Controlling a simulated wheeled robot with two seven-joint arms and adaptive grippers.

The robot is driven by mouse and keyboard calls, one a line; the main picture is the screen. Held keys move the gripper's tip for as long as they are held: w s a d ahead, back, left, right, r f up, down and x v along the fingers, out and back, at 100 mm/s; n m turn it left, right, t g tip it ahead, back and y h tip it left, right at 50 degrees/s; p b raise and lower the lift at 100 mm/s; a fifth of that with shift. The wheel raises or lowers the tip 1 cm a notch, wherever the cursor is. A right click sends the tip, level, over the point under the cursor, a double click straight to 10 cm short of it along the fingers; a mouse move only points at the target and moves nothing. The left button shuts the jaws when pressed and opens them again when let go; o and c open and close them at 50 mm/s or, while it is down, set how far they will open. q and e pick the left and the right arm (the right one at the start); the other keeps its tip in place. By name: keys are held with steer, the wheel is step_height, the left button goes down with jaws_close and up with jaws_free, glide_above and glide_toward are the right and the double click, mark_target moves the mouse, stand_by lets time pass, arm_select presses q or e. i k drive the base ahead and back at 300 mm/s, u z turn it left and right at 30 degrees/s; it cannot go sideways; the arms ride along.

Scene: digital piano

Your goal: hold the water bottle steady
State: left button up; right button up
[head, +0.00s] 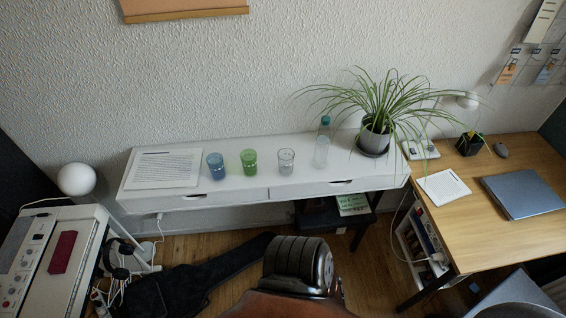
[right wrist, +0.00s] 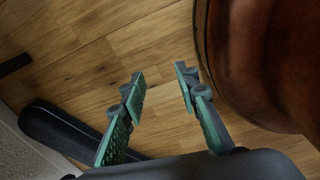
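The water bottle (head: 321,150) is clear with a teal cap and stands upright on the white wall desk (head: 225,195), left of the potted plant. My right gripper shows only in the right wrist view (right wrist: 159,82). Its two green-padded fingers are apart, with nothing between them, over the wooden floor. The bottle is not in that view, and the gripper is away from it. My left gripper is in neither view.
Blue (head: 216,166), green (head: 249,160) and clear (head: 286,161) glasses stand left of the bottle. The potted plant (head: 375,137) overhangs its right. A brown rounded surface (right wrist: 262,65) is close beside my right gripper. A black instrument case (head: 190,285) lies on the floor.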

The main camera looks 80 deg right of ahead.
mark_target(321, 147)
steer(key=z, duration=2.35)
